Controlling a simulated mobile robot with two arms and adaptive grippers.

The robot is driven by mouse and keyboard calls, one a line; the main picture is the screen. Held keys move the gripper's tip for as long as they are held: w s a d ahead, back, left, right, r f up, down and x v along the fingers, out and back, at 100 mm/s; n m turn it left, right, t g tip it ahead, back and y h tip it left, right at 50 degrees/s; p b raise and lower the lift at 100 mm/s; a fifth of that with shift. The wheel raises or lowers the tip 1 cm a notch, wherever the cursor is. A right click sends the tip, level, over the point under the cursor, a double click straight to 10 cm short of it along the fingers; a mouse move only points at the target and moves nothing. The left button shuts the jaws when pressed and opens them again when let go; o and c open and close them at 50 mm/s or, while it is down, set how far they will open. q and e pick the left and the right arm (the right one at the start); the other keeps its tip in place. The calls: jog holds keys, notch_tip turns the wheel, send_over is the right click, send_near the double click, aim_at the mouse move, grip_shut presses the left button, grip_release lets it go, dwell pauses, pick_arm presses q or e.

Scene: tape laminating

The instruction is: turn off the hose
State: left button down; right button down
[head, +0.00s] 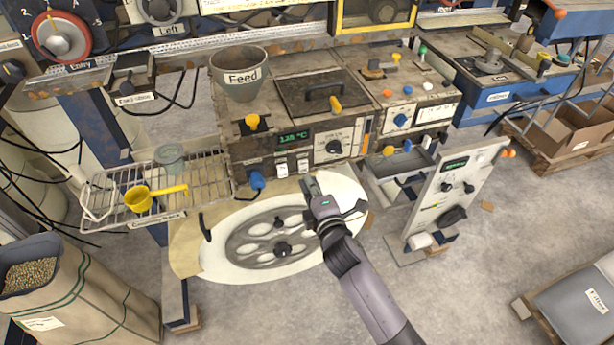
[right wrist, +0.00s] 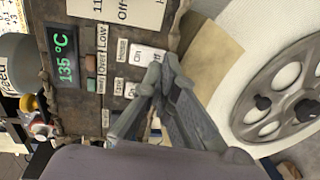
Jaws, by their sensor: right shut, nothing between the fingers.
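The control box (head: 285,125) stands in the middle of the head view, with a green display and a row of small white switches (head: 282,170) low on its front. In the right wrist view a white On/Off switch (right wrist: 145,54) sits beside a small label that seems to read Hose (right wrist: 122,50). My right gripper (head: 309,186) is just below and in front of these switches. It is shut and empty, its fingertips (right wrist: 163,72) together beside the On/Off switch and partly covering it. I cannot tell whether they touch it. My left gripper is not in view.
A large white roll on a grey spoked wheel (head: 238,244) is below the box, close to my right gripper. A blue knob (head: 257,181) and a black dial (head: 334,147) flank the switches.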

aim_at(303, 166)
jog(key=shift+x, duration=1.1)
jog(key=shift+w+t+b, duration=0.2)
jog(key=shift+t+b, duration=0.1)
jog(key=shift+b, duration=0.95)
jog(key=shift+f, duration=0.1)
